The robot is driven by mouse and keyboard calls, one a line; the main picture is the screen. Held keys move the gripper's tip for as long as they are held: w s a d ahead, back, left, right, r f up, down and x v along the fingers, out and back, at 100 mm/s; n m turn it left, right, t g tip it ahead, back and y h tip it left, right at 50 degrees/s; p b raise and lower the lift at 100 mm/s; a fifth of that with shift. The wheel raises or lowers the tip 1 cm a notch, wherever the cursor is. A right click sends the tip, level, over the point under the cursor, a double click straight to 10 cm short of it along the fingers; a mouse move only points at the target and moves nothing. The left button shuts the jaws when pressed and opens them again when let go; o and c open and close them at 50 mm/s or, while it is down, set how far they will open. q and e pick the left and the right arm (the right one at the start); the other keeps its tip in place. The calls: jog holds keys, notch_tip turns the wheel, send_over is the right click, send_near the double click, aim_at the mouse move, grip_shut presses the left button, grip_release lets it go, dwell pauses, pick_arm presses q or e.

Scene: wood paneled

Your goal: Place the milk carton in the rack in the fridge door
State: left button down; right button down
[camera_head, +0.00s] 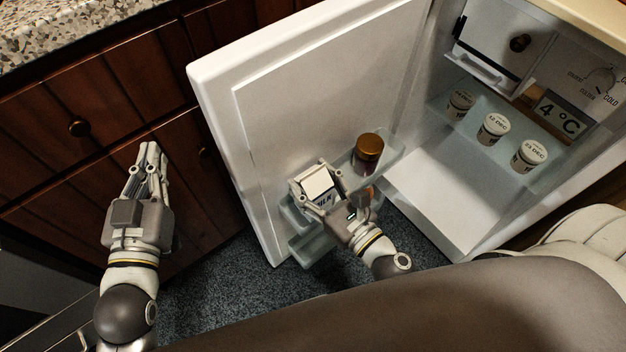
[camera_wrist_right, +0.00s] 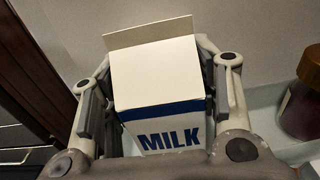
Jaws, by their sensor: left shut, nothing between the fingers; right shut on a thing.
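The white milk carton (camera_head: 319,184) with blue "MILK" lettering is between the fingers of my right gripper (camera_head: 308,180), which is shut on it. The carton (camera_wrist_right: 160,85) fills the middle of the right wrist view, upright between both fingers (camera_wrist_right: 155,90). It is at the upper rack (camera_head: 296,216) of the open fridge door (camera_head: 320,85), left of a brown-lidded jar. Whether its base touches the rack floor is hidden. My left gripper (camera_head: 150,158) is shut and empty in front of the wooden cabinet.
The brown-lidded jar (camera_head: 368,152) stands in the same door rack, close to the right of my right gripper. A lower door rack (camera_head: 312,248) is below. Several white-lidded jars (camera_head: 493,125) stand on the fridge's inner shelf. Wooden drawers (camera_head: 70,135) are at the left.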

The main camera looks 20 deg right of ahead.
pick_arm(q)
jog(key=shift+r, duration=0.25)
pick_arm(e)
jog(key=c, duration=0.6)
grip_release()
jog(key=shift+c, duration=0.2)
jog(key=shift+o, duration=1)
pick_arm(q)
jog(key=shift+f, duration=0.1)
pick_arm(e)
jog(key=shift+o, duration=0.2)
jog(key=shift+f, duration=0.1)
jog(key=shift+o, duration=1.3)
jog(key=shift+s, duration=0.1)
